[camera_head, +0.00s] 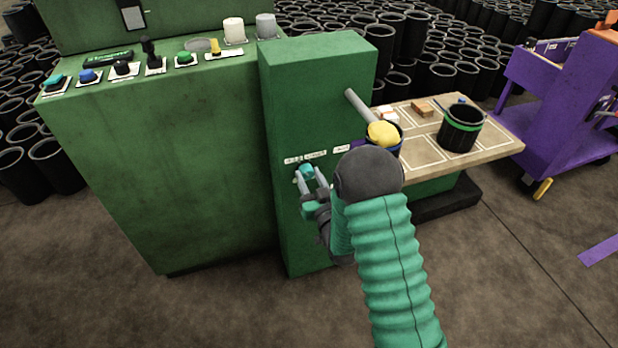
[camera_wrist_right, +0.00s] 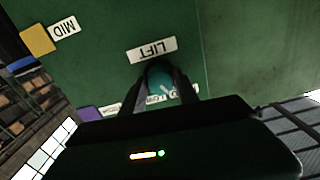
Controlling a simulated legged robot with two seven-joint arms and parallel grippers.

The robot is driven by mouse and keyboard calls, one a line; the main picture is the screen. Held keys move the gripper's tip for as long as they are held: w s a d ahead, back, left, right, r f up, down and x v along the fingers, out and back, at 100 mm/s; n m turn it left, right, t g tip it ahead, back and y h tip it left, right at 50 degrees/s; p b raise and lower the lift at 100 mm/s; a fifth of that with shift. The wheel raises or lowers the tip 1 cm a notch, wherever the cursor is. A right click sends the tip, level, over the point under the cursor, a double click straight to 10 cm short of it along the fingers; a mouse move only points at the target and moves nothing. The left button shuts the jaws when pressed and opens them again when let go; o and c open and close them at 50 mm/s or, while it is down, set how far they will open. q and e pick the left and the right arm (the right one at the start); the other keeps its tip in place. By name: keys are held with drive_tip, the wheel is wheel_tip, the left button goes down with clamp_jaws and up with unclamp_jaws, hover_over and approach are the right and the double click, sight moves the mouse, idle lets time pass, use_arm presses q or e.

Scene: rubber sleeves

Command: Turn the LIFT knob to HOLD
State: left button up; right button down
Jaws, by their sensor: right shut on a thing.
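The LIFT knob (camera_head: 306,170) is a small teal knob on the front face of the green cabinet post. It also shows in the right wrist view (camera_wrist_right: 160,76), beside the white LIFT label (camera_wrist_right: 152,49). My right gripper (camera_head: 309,176) is shut on the knob, with one finger on each side of it. A label partly hidden behind the fingers (camera_wrist_right: 184,93) seems to read LOW or similar. The knob's pointer and the HOLD mark cannot be made out. My left gripper is not in view.
The green console (camera_head: 170,130) with several buttons and switches stands at left. Right of the post, a wooden board (camera_head: 490,142) carries a black sleeve (camera_head: 461,128) with a green band. A grey rod (camera_head: 358,103) sticks out above my arm. A purple cart (camera_head: 570,110) stands far right.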

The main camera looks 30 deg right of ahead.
drive_tip(key=shift+s+f+n, duration=0.1)
drive_tip(key=shift+f+n, duration=0.15)
drive_tip(key=shift+n, duration=0.15)
drive_tip(key=c, duration=1.1)
unclamp_jaws()
drive_tip(key=shift+o, duration=0.9)
drive_tip(key=shift+r, duration=0.15)
drive_tip(key=p+v, duration=0.8)
drive_tip(key=v, duration=0.8)
drive_tip(key=shift+s, duration=0.35)
